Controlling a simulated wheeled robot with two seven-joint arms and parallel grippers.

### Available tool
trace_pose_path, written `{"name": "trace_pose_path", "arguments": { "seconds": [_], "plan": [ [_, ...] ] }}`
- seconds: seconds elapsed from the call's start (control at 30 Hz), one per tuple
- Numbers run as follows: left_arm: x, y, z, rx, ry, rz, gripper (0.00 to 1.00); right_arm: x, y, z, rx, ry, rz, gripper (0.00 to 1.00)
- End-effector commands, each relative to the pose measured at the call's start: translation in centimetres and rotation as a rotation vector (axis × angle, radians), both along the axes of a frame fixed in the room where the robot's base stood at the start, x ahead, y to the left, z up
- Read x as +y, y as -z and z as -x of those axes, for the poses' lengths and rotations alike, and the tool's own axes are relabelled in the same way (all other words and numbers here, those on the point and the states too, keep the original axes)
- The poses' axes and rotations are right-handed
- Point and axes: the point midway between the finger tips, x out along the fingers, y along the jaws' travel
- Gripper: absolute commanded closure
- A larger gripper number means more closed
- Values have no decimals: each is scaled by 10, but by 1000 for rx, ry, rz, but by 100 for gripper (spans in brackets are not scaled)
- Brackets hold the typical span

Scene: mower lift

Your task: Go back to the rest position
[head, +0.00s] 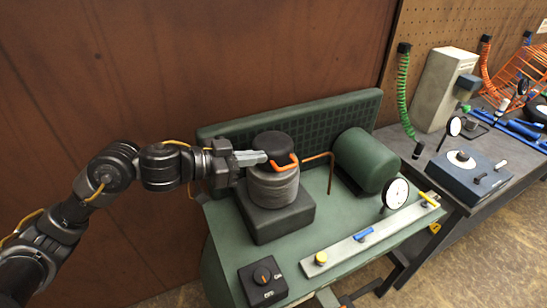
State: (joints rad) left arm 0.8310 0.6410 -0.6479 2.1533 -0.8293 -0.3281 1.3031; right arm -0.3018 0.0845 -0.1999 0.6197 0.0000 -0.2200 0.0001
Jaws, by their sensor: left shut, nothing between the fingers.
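My left gripper (262,157) comes in from the left with its grey fingers shut and empty. Its tips are beside the black round cap (272,144) and near the orange bent handle (286,165). I cannot tell whether they touch either one. The cap sits on a grey ribbed bellows (274,188), which stands on a black block (277,219) on the green machine bench (316,203). My right gripper is not in view.
On the bench are a green cylinder (366,160), a round gauge (396,193), a metal rail (352,246) with a blue lever, and a black dial box (262,282). A second bench (449,182) on the right holds a blue box (468,177). A brown wall (220,60) stands behind.

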Motion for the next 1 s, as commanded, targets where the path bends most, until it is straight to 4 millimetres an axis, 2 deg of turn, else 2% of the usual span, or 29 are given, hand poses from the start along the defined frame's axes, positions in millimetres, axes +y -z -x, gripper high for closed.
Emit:
{"name": "trace_pose_path", "arguments": {
  "seconds": [0.1,0.23,0.5,0.63,0.77,0.83,1.0],
  "plan": [
    [13,-3,8,-2,0,-1,100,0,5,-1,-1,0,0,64],
    [20,-5,12,0,0,-1,100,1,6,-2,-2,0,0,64],
    [22,-7,14,0,1,0,100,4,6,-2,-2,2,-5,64],
    [19,-1,14,-11,-17,15,100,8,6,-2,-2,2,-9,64],
    [13,18,15,-40,-93,54,100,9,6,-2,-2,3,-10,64],
    [13,34,17,-52,-169,72,100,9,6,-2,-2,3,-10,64],
    [36,88,26,-10,-420,50,100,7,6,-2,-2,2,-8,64]
  ]
}}
